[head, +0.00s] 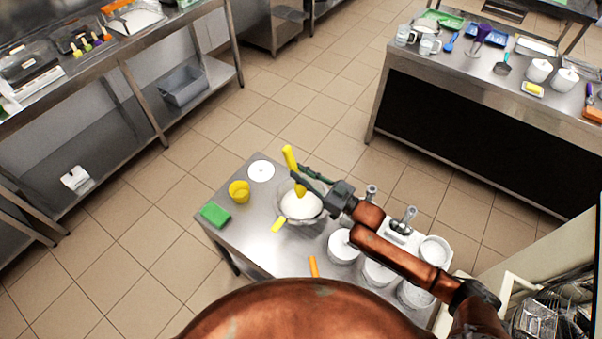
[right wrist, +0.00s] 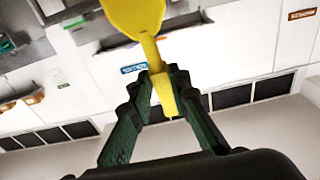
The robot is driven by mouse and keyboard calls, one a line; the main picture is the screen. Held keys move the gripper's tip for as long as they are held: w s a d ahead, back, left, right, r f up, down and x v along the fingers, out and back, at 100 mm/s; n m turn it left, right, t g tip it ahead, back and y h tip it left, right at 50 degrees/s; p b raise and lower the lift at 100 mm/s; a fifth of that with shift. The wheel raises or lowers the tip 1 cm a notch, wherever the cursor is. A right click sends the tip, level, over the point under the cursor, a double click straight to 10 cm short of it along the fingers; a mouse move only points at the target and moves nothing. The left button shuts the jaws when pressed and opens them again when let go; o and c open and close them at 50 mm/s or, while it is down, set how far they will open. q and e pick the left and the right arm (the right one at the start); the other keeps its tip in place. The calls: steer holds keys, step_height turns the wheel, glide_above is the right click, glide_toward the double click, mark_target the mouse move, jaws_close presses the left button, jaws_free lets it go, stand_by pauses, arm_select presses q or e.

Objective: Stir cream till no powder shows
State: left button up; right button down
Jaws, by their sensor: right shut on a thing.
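A steel bowl (head: 285,204) stands on the small steel table and holds a white mass (head: 301,206) with a rounded top. I cannot tell cream from powder in it. My right gripper (head: 303,177) reaches over the bowl from the right and is shut on a yellow stirring tool (head: 289,158). The tool's lower end is at or just above the white mass; contact is unclear. In the right wrist view, the green fingers (right wrist: 165,85) pinch the tool's narrow part, and its broad yellow end (right wrist: 136,15) points away. My left gripper is out of view.
Around the bowl are a yellow cup (head: 238,192), a green sponge (head: 215,215), a white disc (head: 261,171) and a small yellow piece (head: 279,224). Several white tubs (head: 343,248) stand to the right. A dark-fronted counter (head: 480,110) is at the back right. Tiled floor is clear.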

mark_target(292, 159)
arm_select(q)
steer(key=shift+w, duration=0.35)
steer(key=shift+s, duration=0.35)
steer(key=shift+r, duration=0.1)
arm_select(e)
steer(key=shift+r, duration=0.1)
